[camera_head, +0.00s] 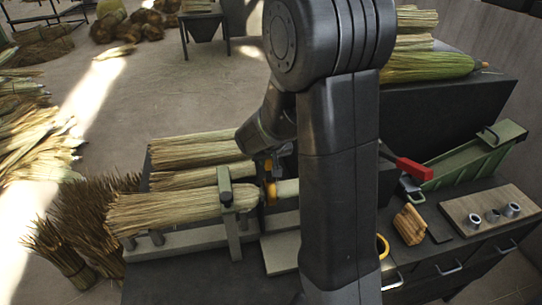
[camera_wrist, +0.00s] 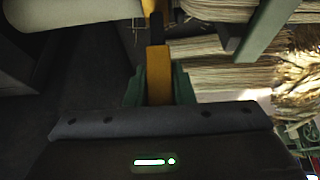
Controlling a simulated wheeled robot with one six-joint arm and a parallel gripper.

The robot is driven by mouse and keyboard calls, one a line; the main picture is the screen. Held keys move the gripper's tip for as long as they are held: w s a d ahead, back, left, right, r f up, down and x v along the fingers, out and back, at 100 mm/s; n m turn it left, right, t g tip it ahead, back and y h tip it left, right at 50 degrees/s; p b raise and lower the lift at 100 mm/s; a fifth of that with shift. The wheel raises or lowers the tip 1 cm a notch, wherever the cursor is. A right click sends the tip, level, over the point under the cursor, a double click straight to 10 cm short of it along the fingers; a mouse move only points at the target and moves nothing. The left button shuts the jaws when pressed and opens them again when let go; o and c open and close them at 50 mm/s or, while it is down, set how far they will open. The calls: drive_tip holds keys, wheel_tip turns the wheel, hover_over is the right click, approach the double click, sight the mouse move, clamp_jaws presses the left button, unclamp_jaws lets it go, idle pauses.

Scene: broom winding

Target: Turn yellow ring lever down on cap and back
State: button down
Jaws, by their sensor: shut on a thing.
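The yellow ring (camera_head: 271,194) sits around the joint between the straw broom head (camera_head: 165,210) and a pale cap (camera_head: 287,189). In the wrist view, its yellow lever (camera_wrist: 158,78) with a dark section runs up from between my green fingers. My gripper (camera_wrist: 158,90) is shut on this lever. In the head view my arm hides much of the cap's right side and the grip itself is too small to read. The pale cap also shows at the top left of the wrist view (camera_wrist: 65,12).
A green clamp post (camera_head: 228,205) stands across the broom head, close left of the ring. More straw bundles (camera_head: 195,150) lie behind it. At right are a green trough (camera_head: 470,155), a red handle (camera_head: 412,168) and a wooden board (camera_head: 480,215) with metal cups.

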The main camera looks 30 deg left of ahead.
drive_tip(key=c, duration=1.2)
unclamp_jaws()
drive_tip(key=shift+w+a, duration=0.15)
drive_tip(key=shift+c, duration=0.2)
drive_tip(key=b+v, duration=0.1)
drive_tip(key=v, duration=1.3)
drive_tip(key=shift+f, duration=0.25)
drive_tip(key=p+x, duration=0.1)
drive_tip(key=x, duration=1.2)
drive_tip(key=shift+w+a+f, duration=0.1)
drive_tip(key=shift+f, duration=0.1)
drive_tip(key=shift+r, duration=0.1)
